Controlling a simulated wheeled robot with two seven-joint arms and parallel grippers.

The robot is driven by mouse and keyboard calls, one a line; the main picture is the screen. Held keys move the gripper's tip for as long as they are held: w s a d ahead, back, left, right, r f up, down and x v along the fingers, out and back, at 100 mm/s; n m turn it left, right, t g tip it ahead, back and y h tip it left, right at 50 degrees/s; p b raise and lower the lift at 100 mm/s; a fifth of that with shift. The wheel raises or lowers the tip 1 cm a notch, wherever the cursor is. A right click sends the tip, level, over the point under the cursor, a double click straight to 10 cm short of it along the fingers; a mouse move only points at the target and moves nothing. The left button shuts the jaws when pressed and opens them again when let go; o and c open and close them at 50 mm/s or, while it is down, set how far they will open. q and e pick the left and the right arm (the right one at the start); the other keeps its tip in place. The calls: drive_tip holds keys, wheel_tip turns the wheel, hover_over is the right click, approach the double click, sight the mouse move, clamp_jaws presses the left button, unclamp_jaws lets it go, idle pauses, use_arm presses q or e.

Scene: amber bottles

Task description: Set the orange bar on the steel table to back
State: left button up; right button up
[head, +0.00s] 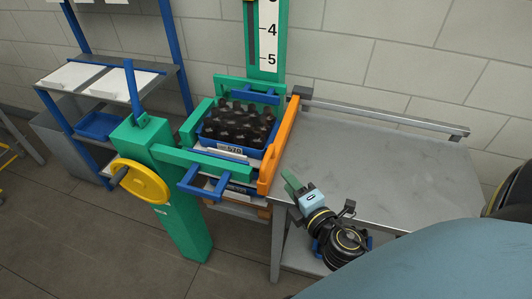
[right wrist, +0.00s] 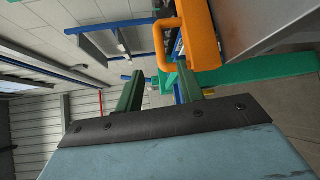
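The long orange bar (head: 280,143) runs front to back along the left edge of the steel table (head: 375,165), between the table and the green frame. Its front end is low, near the table's front left corner. In the right wrist view the orange bar (right wrist: 201,35) has a rounded loop handle on it. My right gripper (head: 290,178) is just right of the bar's front part, over the table's front left area. In the right wrist view its green fingers (right wrist: 158,82) are apart, with nothing between them, and the orange loop lies beyond them. My left gripper is not in view.
A blue crate (head: 210,140) of dark bottles sits in the green frame (head: 175,155), left of the bar. A yellow handwheel (head: 142,182) is on the frame's front left. A rail (head: 385,112) runs along the table's back. The tabletop is otherwise clear.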

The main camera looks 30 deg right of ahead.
sight(268, 155)
drive_tip(key=w, duration=0.3)
drive_tip(key=w+f+p, duration=0.1)
drive_tip(key=w, duration=0.3)
drive_tip(key=w+d, duration=0.1)
drive_tip(key=w, duration=0.3)
drive_tip(key=shift+f+p, duration=0.2)
drive_tip(key=shift+p, duration=0.2)
drive_tip(key=shift+w+f, duration=0.1)
drive_tip(key=shift+w, duration=0.45)
clamp_jaws()
